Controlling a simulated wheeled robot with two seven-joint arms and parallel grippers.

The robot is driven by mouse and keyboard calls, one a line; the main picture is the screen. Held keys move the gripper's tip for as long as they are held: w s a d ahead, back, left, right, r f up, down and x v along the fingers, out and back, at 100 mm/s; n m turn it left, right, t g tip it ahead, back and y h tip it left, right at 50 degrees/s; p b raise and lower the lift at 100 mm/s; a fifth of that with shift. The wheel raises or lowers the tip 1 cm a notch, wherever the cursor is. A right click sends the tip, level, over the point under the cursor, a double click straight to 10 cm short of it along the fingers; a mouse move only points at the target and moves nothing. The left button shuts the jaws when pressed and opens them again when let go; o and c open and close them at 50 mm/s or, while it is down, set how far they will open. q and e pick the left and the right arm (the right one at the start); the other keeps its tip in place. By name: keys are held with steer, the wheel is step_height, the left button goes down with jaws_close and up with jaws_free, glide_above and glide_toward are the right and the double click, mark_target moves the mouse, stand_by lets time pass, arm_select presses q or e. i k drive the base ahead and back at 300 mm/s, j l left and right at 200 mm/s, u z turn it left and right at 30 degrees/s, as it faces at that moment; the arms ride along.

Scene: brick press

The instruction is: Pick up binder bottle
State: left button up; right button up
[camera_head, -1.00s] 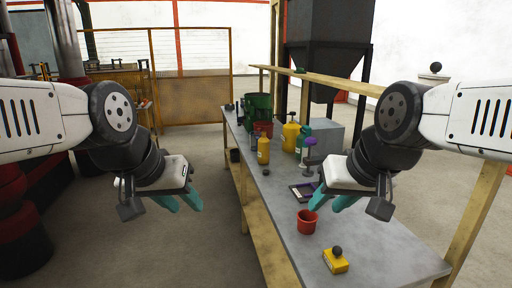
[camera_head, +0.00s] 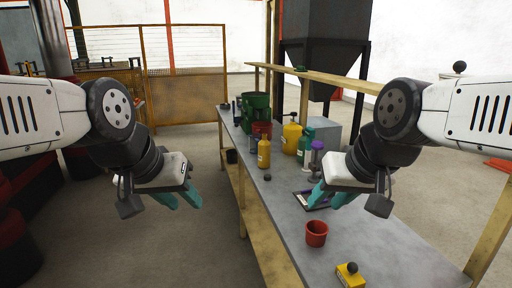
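Several bottles stand upright on the grey workbench (camera_head: 290,240): an amber-yellow bottle (camera_head: 264,153), a larger yellow jug (camera_head: 291,138), a green bottle (camera_head: 305,141) and a grey bottle with a purple cap (camera_head: 316,156). No label is readable, so I cannot tell which is the binder bottle. My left gripper (camera_head: 181,201) is open and empty, left of the bench over the floor. My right gripper (camera_head: 329,197) is open and empty, nearer to me than the bottles, and partly covers a dark tray.
A red cup (camera_head: 316,234) and a yellow box with a black knob (camera_head: 350,276) stand on the near bench. A small dark knob (camera_head: 267,177) lies near the amber bottle. Green containers (camera_head: 256,108) stand farther back. A wooden rail (camera_head: 330,77) runs along the far side.

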mark_target(264, 145)
steer(key=i+j+z, duration=0.1)
steer(key=j, duration=0.25)
steer(key=i+j, duration=0.25)
steer(key=i+j+z, duration=0.15)
steer(key=j, duration=0.25)
steer(key=i+j+z, duration=0.1)
steer(key=j, duration=0.25)
steer(key=i+j, duration=0.15)
steer(key=j, duration=0.25)
steer(key=i+j+z, duration=0.15)
steer(key=j, duration=0.2)
steer(key=i+j, duration=0.15)
steer(key=j, duration=0.2)
steer(key=i+j+z, duration=0.15)
steer(key=j, duration=0.15)
steer(key=i+j, duration=0.1)
steer(key=j, duration=0.25)
steer(key=i+j+z, duration=0.15)
steer(key=j, duration=0.55)
steer(key=i+j, duration=0.1)
steer(key=i, duration=0.25)
